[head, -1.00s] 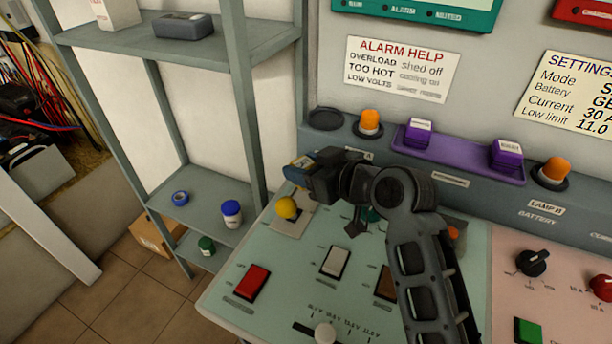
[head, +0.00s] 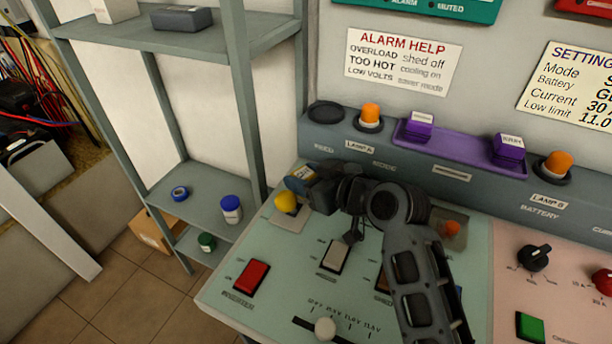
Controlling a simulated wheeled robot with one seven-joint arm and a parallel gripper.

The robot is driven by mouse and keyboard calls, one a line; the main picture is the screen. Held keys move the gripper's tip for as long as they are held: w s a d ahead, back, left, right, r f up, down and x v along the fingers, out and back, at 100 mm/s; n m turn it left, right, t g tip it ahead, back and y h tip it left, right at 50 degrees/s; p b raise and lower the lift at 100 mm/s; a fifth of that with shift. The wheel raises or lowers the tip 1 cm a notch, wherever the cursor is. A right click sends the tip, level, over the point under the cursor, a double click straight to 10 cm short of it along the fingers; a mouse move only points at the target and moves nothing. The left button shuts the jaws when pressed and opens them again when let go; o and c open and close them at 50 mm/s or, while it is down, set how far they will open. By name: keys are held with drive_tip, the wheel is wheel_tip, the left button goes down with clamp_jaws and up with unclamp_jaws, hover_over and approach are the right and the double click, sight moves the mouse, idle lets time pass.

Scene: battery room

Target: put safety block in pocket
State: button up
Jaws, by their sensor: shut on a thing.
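My gripper (head: 314,190) is above the far left of the green panel (head: 262,312), next to a yellow knob. It is shut on a small block (head: 299,174) with a pale yellowish label and a bluish side. Its fingers hide most of the block, and I cannot read the label. I take this to be the safety block. A pocket is not clearly identifiable. A dark round recess or disc (head: 326,112) is on the grey ledge behind the gripper, left of an orange lamp. The gripper and block appear apart from it.
The yellow knob (head: 286,201) on its plate is just below the gripper. A purple tray (head: 455,150) with two labelled purple blocks is on the ledge. Orange lamps (head: 370,113) stand beside it. A red switch (head: 251,276) and pale switch (head: 335,256) are nearer. Grey shelving (head: 200,205) stands left.

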drive_tip(key=o, duration=0.8)
drive_tip(key=shift+r, duration=0.15)
drive_tip(key=shift+r+p, duration=0.3)
drive_tip(key=shift+p, duration=0.15)
drive_tip(key=v, duration=0.4)
drive_tip(key=b+v, duration=0.1)
drive_tip(key=v, duration=0.7)
drive_tip(key=shift+r+b, duration=0.3)
drive_tip(key=shift+b, duration=0.1)
drive_tip(key=shift+s, duration=0.1)
